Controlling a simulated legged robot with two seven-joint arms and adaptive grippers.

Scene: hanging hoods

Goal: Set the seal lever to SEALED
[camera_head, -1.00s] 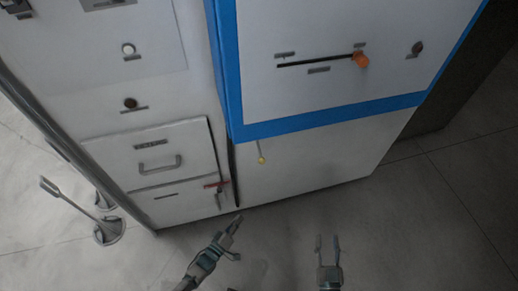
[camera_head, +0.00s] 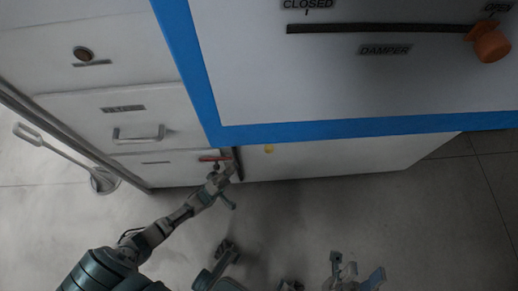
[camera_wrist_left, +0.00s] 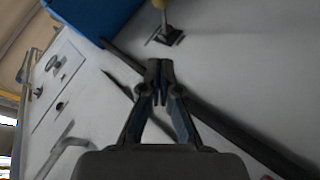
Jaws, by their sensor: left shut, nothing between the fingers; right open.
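No label reading SEALED is legible, so I cannot tell for sure which lever is the seal lever. A small red-handled lever (camera_head: 213,158) sits at the right edge of the lower drawer in the head view. My left gripper (camera_head: 232,168) is shut and empty, close to the red lever and left of the yellow tip; contact is unclear. It also shows in the left wrist view (camera_wrist_left: 159,82). My right gripper (camera_head: 357,270) is open, low over the floor.
The blue-framed panel (camera_head: 340,85) has a DAMPER slot with an orange knob (camera_head: 490,42) at the OPEN end. Left is a white cabinet with a drawer handle (camera_head: 138,134) and a dark round knob (camera_head: 83,54). A long-handled tool (camera_head: 65,155) stands at far left. The foreground floor is clear.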

